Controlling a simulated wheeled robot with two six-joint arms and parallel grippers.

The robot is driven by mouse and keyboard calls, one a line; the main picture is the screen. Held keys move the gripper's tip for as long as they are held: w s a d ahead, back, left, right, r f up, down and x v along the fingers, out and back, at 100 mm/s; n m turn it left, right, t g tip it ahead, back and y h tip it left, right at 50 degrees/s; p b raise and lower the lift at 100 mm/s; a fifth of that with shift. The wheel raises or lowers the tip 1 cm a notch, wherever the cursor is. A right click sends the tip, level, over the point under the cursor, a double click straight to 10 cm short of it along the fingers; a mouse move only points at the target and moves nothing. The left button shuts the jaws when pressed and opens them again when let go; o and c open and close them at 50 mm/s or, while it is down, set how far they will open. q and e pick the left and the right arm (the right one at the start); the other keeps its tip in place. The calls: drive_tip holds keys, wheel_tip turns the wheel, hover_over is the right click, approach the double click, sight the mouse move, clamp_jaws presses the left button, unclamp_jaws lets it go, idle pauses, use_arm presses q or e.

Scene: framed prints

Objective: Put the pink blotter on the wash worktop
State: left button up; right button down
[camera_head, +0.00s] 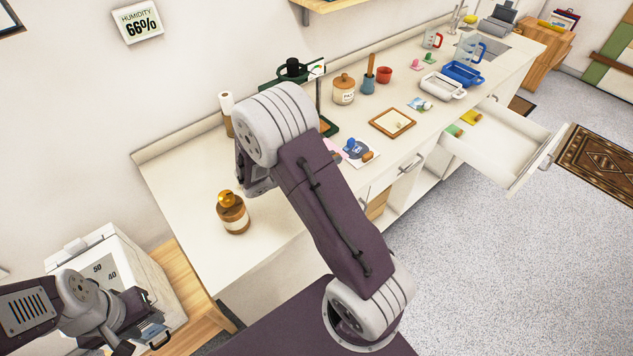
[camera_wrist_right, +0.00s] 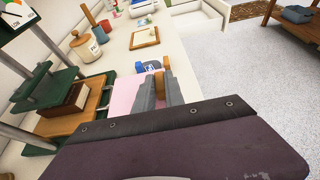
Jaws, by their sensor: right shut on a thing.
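The pink blotter (camera_wrist_right: 124,92) is a flat pink sheet at my right gripper (camera_wrist_right: 160,82) in the right wrist view. The gripper is shut on it, with the sheet showing to the left of the fingers. In the head view a small pink part of it (camera_head: 332,146) shows past my right arm, which hides the right gripper. The long cream worktop (camera_head: 180,190) runs along the wall to a sink (camera_head: 492,42) at the far end. My left gripper (camera_head: 153,336) is at the lower left, away from the worktop; its jaws are unclear.
A green press (camera_wrist_right: 68,92) stands close on the left. A brown bottle (camera_head: 233,214), a framed tray (camera_head: 392,122) and a lidded jar (camera_head: 344,90) stand on the worktop. An open drawer (camera_head: 510,160) juts out.

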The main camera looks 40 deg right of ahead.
drive_tip(key=a+f, duration=0.1)
drive_tip(key=a, duration=0.2)
drive_tip(key=s+a+f, duration=0.1)
drive_tip(key=shift+s+a+f, duration=0.1)
drive_tip(key=shift+a+f, duration=0.2)
drive_tip(key=shift+f, duration=0.05)
drive_tip(key=shift+s, duration=0.1)
wheel_tip(320, 180, down, 4)
drive_tip(key=shift+f, duration=0.1)
drive_tip(key=shift+f+b, duration=0.15)
drive_tip(key=shift+b, duration=0.25)
drive_tip(key=c, duration=1.4)
unclamp_jaws()
